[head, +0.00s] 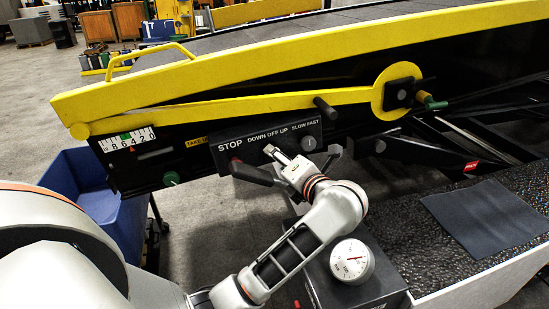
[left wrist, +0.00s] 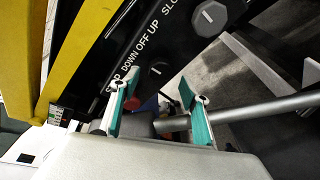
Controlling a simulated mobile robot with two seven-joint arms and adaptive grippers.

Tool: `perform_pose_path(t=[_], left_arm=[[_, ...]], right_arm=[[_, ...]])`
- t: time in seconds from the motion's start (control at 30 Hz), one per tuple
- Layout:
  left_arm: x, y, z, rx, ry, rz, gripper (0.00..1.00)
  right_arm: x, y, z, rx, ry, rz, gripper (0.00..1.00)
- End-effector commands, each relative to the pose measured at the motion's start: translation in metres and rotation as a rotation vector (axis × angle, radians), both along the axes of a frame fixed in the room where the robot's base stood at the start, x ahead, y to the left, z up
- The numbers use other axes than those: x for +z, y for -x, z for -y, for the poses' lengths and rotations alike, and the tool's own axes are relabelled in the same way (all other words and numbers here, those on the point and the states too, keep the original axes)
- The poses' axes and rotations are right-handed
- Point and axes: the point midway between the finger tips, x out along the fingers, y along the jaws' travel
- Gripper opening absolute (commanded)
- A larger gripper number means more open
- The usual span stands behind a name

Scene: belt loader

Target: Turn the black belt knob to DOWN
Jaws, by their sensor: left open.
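The black control panel (head: 230,142) carries the labels STOP, DOWN OFF UP and SLOW FAST. The black belt knob (left wrist: 158,69) shows under DOWN OFF UP in the left wrist view, with a pale mark on its face. In the head view my left gripper covers the knob's place. My left gripper (head: 270,154) is at the panel, open. In the left wrist view its teal-padded fingers (left wrist: 158,86) are spread, with the knob between and beyond their tips. I cannot tell whether they touch it. My right gripper is not in view.
A grey knob (head: 308,143) sits under SLOW FAST. The red stop button (head: 236,161) is left of my gripper, partly hidden in the wrist view. A yellow bar (head: 250,104) runs above the panel. A white dial gauge (head: 352,262) stands below right; a blue bin (head: 115,215) stands left.

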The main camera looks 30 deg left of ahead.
Motion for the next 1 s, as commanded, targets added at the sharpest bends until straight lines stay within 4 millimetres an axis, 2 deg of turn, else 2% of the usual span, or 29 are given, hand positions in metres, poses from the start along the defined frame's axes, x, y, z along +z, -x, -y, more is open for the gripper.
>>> perform_pose_path(t=[0.07, 0.13, 0.23, 0.4, 0.63, 0.67, 0.8, 1.0], left_arm=[[-0.004, -0.006, -0.012, 0.004, -0.003, 0.002, 0.46], [-0.007, -0.011, -0.018, 0.002, -0.001, 0.003, 0.46], [-0.009, -0.015, -0.025, 0.001, -0.001, 0.001, 0.46], [-0.009, -0.018, -0.031, 0.002, -0.001, 0.001, 0.46], [-0.008, -0.018, -0.031, 0.002, 0.000, 0.001, 0.46], [-0.008, -0.018, -0.031, 0.002, 0.000, 0.001, 0.43], [-0.009, -0.018, -0.031, 0.002, 0.000, 0.001, 0.08], [-0.009, -0.018, -0.031, 0.001, 0.003, 0.003, 0.08]], right_arm=[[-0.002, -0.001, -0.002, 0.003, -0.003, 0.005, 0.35], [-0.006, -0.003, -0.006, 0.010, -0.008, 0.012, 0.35], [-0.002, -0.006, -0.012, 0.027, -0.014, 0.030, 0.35], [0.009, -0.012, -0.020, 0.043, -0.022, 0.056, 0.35], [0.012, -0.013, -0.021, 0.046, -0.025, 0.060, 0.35], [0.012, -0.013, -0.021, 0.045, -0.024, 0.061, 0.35], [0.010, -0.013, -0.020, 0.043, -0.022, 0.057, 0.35], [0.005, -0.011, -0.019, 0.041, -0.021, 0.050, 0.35]])
